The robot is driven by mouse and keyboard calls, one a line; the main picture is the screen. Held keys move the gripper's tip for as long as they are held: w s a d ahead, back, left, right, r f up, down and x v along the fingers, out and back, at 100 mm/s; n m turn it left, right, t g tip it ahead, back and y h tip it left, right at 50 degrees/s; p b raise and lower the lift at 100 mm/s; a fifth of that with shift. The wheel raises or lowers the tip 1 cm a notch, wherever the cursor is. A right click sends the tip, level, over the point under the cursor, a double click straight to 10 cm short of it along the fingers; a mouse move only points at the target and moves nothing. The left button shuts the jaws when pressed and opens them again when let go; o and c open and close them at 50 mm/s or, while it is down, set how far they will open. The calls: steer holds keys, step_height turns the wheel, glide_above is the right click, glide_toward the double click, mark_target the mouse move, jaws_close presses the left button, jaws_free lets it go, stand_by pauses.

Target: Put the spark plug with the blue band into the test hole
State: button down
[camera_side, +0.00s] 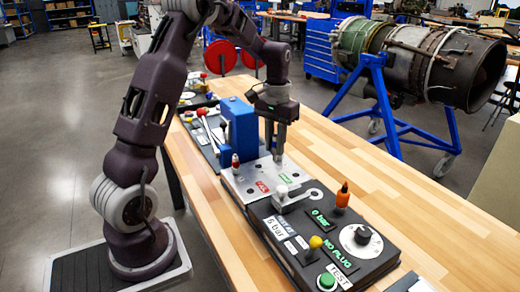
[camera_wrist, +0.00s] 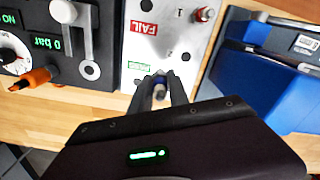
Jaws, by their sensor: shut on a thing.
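My gripper (camera_side: 277,155) points down over the green-label end of the light metal plate (camera_side: 240,184). In the wrist view my gripper (camera_wrist: 160,80) is closed around a small grey piece (camera_wrist: 159,92), likely a spark plug. The black test box (camera_side: 290,235) carries a lever with a ring-shaped end (camera_side: 313,194). I cannot make out the test hole clearly.
The test box shows "0 bar" and "NO PLUG". An orange-handled tool (camera_side: 342,196), a dial (camera_side: 362,238), a yellow-knobbed lever (camera_side: 316,243) and a green button (camera_side: 327,281) stand up from it. A blue block (camera_side: 238,127) rises behind the plate. Bare bench lies to the right.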

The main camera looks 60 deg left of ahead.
steer(key=w+d+r+m, duration=0.1)
steer(key=w+d+m, duration=0.1)
steer(key=d, duration=0.5)
steer(key=w+d+r+m, duration=0.1)
steer(key=d+r, duration=0.1)
steer(key=d, duration=0.5)
steer(key=shift+w+d+f, duration=0.1)
steer(key=shift+f, duration=1.15)
steer(key=shift+w+f, duration=0.1)
steer(key=shift+f, duration=1.1)
steer(key=shift+f, duration=0.6)
steer(key=shift+f, duration=0.35)
steer(key=shift+f, duration=0.35)
steer(key=shift+f, duration=0.4)
steer(key=shift+s+f, duration=0.1)
steer(key=shift+f, duration=0.15)
